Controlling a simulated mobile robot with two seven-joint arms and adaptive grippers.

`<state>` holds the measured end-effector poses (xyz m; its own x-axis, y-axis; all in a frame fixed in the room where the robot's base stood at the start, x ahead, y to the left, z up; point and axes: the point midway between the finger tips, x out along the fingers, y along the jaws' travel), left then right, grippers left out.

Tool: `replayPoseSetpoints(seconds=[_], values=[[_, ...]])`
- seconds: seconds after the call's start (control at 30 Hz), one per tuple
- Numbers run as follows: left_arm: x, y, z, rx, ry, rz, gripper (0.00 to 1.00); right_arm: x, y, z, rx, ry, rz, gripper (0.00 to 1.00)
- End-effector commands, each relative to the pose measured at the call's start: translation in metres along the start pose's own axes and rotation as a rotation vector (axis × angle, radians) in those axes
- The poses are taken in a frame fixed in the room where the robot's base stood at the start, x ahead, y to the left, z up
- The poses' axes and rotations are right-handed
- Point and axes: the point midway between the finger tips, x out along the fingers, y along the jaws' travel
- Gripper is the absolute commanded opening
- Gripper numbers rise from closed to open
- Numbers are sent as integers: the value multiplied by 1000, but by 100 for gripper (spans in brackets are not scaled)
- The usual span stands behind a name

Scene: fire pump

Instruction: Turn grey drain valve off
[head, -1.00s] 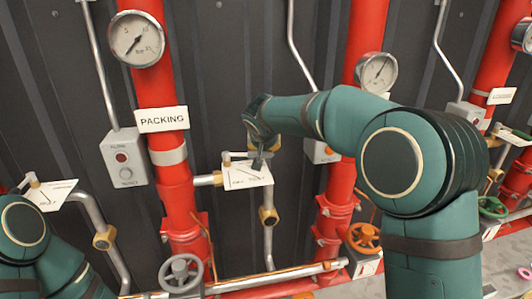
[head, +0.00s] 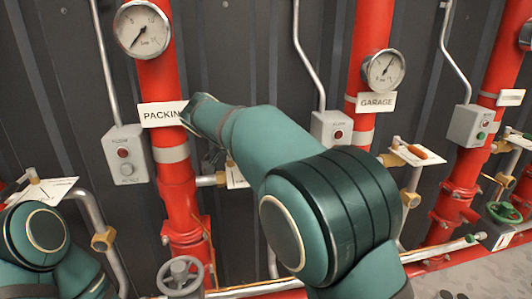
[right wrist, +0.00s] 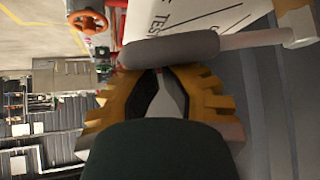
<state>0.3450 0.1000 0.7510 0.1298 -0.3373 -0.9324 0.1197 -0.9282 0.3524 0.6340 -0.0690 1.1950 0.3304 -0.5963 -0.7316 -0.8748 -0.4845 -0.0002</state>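A grey handwheel (head: 180,276) sits low on the red pipe below the PACKING sign (head: 162,114) in the head view. A side valve with a brass fitting (head: 221,178) and white plate (head: 236,176) is mostly hidden behind my right arm. In the right wrist view, a grey lever handle (right wrist: 170,51) crosses in front of a white plate (right wrist: 190,20) with the letters TEST. My right gripper (right wrist: 160,88) is close to this handle, which covers its fingertips. I cannot tell whether it grips. My left arm shows at lower left; its gripper is out of view.
A second red pipe carries a gauge (head: 382,70) and GARAGE sign (head: 376,102). A grey switch box (head: 126,155) hangs left of the PACKING pipe. A green handwheel (head: 502,212) is far right. An orange handwheel (right wrist: 88,20) shows in the right wrist view.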

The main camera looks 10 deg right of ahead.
Motion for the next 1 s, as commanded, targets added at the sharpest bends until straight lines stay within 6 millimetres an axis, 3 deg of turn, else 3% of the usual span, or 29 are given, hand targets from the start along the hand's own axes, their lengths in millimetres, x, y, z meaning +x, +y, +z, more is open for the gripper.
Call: replayPoseSetpoints(seconds=[0.1,0.4,1.0], values=[[-15,6,1,-1,-5,0,0,-11,1,6,75,3,74,0],[-34,13,-9,-7,17,-2,0,-26,1,24,238,1,223,0],[-43,16,-15,-11,30,-3,0,-34,-1,37,249,-2,231,0]])
